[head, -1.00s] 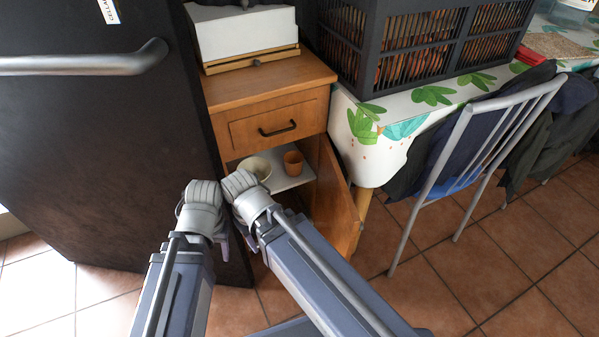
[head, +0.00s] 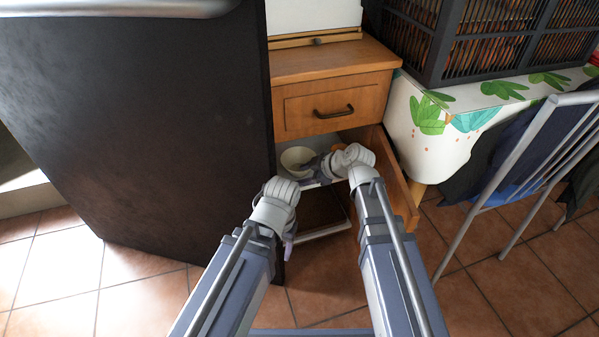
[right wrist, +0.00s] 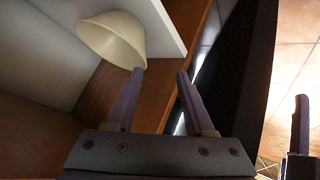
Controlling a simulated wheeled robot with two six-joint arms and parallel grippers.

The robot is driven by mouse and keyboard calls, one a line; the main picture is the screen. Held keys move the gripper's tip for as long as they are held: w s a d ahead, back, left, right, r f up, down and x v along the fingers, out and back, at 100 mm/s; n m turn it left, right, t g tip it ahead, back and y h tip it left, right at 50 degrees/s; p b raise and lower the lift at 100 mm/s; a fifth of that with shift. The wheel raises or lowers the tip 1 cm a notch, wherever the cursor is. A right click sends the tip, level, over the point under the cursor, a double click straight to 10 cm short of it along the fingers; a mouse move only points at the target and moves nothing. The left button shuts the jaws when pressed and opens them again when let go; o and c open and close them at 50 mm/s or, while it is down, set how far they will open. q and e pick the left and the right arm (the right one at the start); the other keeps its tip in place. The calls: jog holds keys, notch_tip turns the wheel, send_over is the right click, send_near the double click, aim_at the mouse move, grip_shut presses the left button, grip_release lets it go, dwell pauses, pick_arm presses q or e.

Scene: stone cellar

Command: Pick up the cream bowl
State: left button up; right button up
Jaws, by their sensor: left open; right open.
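The cream bowl (head: 296,158) stands on the white shelf inside the open wooden cabinet. In the right wrist view the bowl (right wrist: 108,38) shows large at the upper left, close to one fingertip; I cannot tell whether they touch. My right gripper (head: 321,168) reaches into the cabinet just right of the bowl, open, with nothing between its fingers (right wrist: 161,76). My left gripper (head: 288,240) is outside, lower, beside the dark door's edge, and mostly hidden behind its own wrist. A part of it shows at the right of the right wrist view (right wrist: 300,130).
A terracotta cup (head: 338,147) is mostly hidden behind my right wrist. The open cabinet door (head: 400,185) bounds the right side, the large dark door (head: 150,130) the left. A closed drawer (head: 335,105) is above. A metal chair (head: 530,150) and covered table (head: 455,118) stand right.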

aim_at(295, 170)
jog(key=shift+n+t, duration=0.5)
jog(key=shift+w+a+f+b, duration=0.6)
jog(key=shift+w+f+b, duration=0.2)
jog(key=shift+w+b, duration=0.2)
jog(key=shift+w+a+f+b, duration=0.55)
jog(key=shift+w+f+b, duration=0.3)
jog(key=shift+w, duration=0.25)
jog(key=shift+w+a+f+b, duration=0.6)
jog(key=shift+w+f+b, duration=0.15)
jog(key=shift+w+b, duration=0.3)
jog(key=shift+r, duration=0.1)
grip_shut()
